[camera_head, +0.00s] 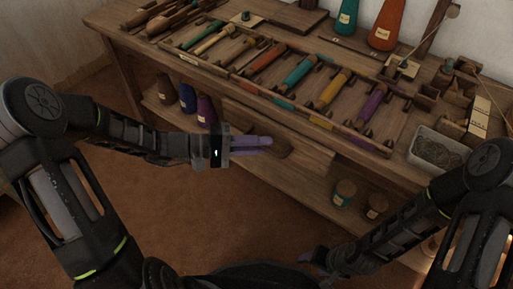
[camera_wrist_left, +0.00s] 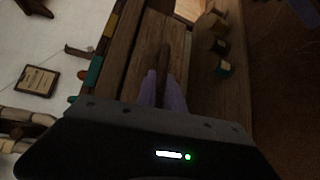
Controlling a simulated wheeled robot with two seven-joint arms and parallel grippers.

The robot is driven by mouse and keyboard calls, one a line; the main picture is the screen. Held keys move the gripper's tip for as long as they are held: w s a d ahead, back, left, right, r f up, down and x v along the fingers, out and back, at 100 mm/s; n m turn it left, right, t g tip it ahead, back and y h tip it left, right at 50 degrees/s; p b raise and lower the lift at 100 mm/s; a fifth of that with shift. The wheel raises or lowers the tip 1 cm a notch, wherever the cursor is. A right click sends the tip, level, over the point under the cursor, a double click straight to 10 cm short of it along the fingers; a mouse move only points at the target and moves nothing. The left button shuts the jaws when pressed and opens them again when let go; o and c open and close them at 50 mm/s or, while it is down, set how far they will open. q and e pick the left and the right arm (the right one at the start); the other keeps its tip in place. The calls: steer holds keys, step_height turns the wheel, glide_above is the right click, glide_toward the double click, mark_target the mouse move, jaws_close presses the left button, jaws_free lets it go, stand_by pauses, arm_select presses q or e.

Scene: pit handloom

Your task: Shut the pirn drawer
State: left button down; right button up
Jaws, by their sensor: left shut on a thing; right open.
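The pirn drawer (camera_head: 312,158) is a plain wooden drawer under the front edge of the bench. Its front seems to stand a little forward of the bench edge, but how far is hard to tell. My left gripper (camera_head: 268,146) is at the drawer front, its purple fingers shut on the dark drawer handle (camera_wrist_left: 165,60). The fingers hide part of the handle in the head view. The left wrist view shows both fingers (camera_wrist_left: 163,92) on either side of it. My right gripper (camera_head: 315,257) is open and empty, low in front of the bench, partly hidden by its arm.
The bench top (camera_head: 165,58) carries a rack of coloured pirns (camera_head: 298,72). A grey tray (camera_head: 437,149) stands at the right end. The brown floor in front is clear.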

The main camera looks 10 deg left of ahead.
arm_select(q)
steer(key=shift+w+d, duration=0.2)
steer(key=shift+w, duration=0.45)
steer(key=shift+w+d, duration=0.2)
steer(key=shift+w, duration=0.4)
steer(key=c, duration=1.5)
jaws_free()
steer(key=shift+d, duration=0.1)
steer(key=shift+o, duration=0.2)
steer(key=p+v, duration=0.1)
steer(key=v, duration=0.6)
steer(key=shift+a+p, duration=0.4)
